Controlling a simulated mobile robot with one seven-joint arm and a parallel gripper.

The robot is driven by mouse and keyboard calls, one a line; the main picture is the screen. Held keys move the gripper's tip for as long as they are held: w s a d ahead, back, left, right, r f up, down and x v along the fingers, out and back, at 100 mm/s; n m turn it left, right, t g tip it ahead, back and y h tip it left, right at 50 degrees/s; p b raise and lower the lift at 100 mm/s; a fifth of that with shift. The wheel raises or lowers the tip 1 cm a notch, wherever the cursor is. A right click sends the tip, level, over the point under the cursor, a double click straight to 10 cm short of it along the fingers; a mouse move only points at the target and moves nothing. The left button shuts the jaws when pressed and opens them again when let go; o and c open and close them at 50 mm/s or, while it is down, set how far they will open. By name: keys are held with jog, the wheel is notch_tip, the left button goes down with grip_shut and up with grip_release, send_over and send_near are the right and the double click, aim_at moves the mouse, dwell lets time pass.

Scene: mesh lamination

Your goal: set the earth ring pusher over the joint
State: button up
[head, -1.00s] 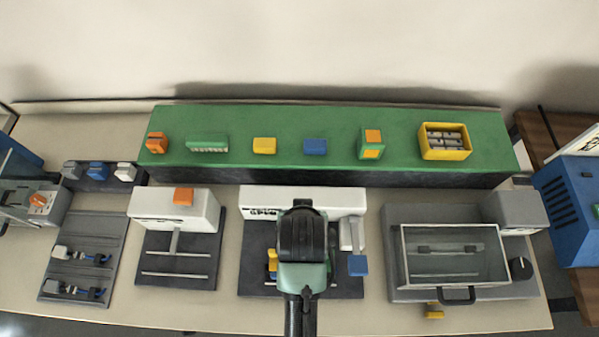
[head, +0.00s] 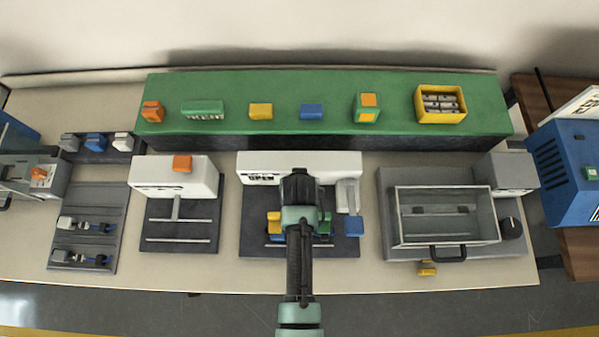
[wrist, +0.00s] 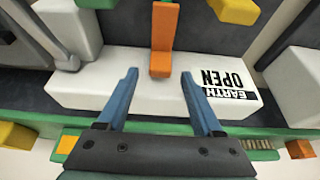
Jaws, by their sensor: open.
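My gripper (wrist: 159,76) is open and empty in the wrist view, its two blue fingers spread over the white body of the middle station (head: 250,165), labelled "EARTH OPEN" (wrist: 230,90). An upright-looking orange piece (wrist: 163,35) with a small foot is between and just beyond the fingertips; it may be the earth ring pusher. A yellow block (wrist: 235,8) lies to its right and a green part to its left. In the head view my arm hides the orange piece and the gripper's fingers. The joint cannot be made out.
The middle station also carries a yellow block (head: 274,222) and a grey lever with a blue end (head: 354,226). A white station (head: 172,178) stands at left and a grey clear-lidded box (head: 440,240) at right. Behind is a green shelf (head: 230,85) with several coloured blocks.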

jog(key=shift+w+f, duration=0.3)
jog(key=shift+f, duration=0.35)
grip_shut()
dwell(1.1)
